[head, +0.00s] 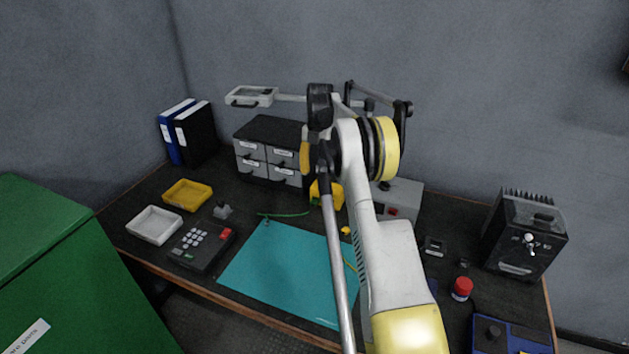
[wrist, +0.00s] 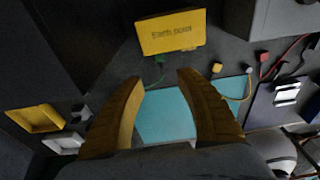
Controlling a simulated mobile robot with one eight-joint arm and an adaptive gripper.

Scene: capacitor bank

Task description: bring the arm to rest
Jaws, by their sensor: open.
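My arm rises from the lower right of the head view and bends over the bench. My gripper (wrist: 160,80) shows in the wrist view as two orange fingers, spread apart with nothing between them. It is above the teal mat (wrist: 170,112), which also lies on the bench in the head view (head: 275,265). A yellow block marked "Earth point" (wrist: 171,32) stands beyond the fingertips, apart from them. In the head view my arm hides most of the gripper and part of the bench behind it.
The bench also holds a drawer cabinet (head: 266,153), a yellow tray (head: 187,194), a white tray (head: 154,226), a keypad device (head: 200,247), a black finned unit (head: 525,237) and a red-capped item (head: 462,287). A green cabinet (head: 80,270) stands at the left.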

